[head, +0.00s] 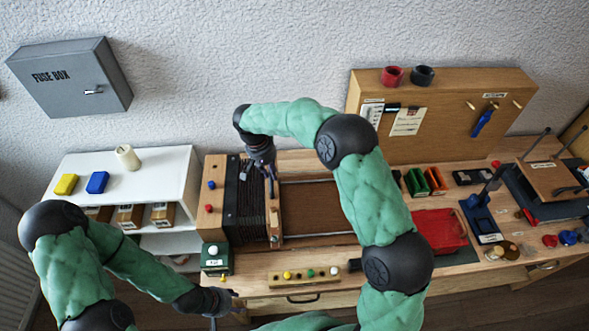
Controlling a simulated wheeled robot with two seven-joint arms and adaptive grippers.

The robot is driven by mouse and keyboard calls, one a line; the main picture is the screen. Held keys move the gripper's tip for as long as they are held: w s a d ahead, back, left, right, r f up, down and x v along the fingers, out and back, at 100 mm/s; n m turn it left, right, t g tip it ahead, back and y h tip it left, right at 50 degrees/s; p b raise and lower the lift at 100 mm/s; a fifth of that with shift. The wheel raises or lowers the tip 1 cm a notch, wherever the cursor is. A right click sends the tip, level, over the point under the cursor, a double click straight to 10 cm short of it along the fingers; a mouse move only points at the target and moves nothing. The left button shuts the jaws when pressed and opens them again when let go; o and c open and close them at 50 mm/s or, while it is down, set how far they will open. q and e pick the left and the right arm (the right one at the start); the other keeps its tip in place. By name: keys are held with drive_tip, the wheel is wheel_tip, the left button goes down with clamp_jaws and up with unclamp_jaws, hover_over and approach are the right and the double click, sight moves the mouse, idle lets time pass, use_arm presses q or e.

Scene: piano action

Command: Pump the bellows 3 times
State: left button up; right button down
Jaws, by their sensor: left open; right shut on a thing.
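The bellows have black pleats (246,208) between a wooden block (209,215) on the left and an upright wooden end board (274,222) on the right. The pleats take up a short stretch, and the long framed bed (318,208) to their right is open. My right gripper (268,172) reaches down over the top of the bellows and is shut at the end board, seemingly on its handle; the fingers partly hide the grip. My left gripper (232,301) is open and empty by the bench's front left edge, below the bellows and apart from them.
A green box with a white button (215,258) and a strip of coloured knobs (305,276) lie in front of the bellows. A white shelf (150,165) stands left. A red tray (440,230) and tools fill the right. My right arm covers the bench middle.

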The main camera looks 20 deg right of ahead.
drive_tip(key=a, duration=0.3)
drive_tip(key=shift+w+a, duration=0.25)
drive_tip(key=shift+w, duration=0.15)
drive_tip(key=c, duration=1.2)
unclamp_jaws()
drive_tip(key=shift+o, duration=0.6)
drive_tip(key=shift+a, duration=0.15)
drive_tip(key=shift+r, duration=0.15)
